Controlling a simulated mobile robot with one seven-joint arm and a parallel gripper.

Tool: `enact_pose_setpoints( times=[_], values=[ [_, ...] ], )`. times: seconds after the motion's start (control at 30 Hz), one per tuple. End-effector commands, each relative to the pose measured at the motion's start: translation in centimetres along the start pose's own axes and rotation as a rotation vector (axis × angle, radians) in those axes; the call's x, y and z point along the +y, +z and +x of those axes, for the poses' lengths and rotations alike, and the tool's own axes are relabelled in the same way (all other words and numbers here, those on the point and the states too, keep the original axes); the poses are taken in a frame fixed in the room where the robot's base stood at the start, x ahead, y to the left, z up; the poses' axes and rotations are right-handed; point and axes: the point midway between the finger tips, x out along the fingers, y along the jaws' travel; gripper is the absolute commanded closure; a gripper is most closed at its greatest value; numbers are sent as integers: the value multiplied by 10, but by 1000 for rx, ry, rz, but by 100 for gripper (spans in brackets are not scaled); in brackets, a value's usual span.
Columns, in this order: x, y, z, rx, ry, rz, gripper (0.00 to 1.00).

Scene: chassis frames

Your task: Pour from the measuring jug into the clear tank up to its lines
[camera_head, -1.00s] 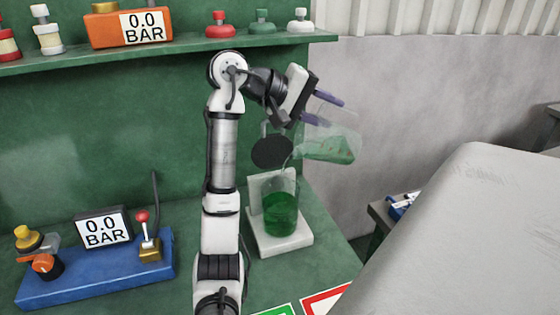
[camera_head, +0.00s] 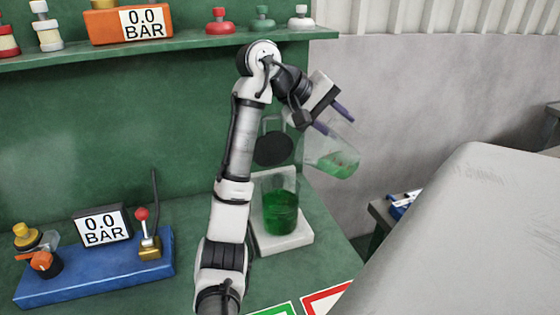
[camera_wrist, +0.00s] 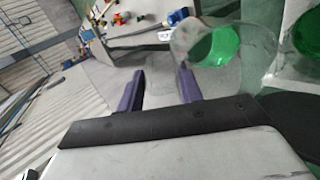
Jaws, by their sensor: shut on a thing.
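My gripper (camera_head: 340,125) has purple fingers and is shut on the clear measuring jug (camera_head: 345,146), up and to the right of the tank. The jug is tilted and holds a small amount of green liquid at its bottom. In the wrist view the jug (camera_wrist: 240,70) lies beyond the fingers (camera_wrist: 160,90). The clear tank (camera_head: 281,212) stands upright on a white base and holds green liquid to about its middle. The tank (camera_wrist: 307,35) is partly cut off at the wrist view's right edge. No stream shows between jug and tank. The tank's lines are too small to make out.
A white stand (camera_head: 295,240) carries the tank, with a dark round disc (camera_head: 273,149) behind. A blue panel (camera_head: 100,275) with a gauge (camera_head: 103,229) and red-knobbed lever sits left. A shelf (camera_head: 180,45) runs above. A large grey surface (camera_head: 470,240) fills the right front.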

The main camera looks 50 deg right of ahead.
Motion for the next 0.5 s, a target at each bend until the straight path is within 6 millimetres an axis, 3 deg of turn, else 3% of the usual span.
enact_pose_setpoints(
  times=[0.33, 0.5],
  values=[
    [-30, 1, 38, -5, -120, -1, 100],
    [-21, 1, 38, -7, -171, 0, 100]
  ],
)
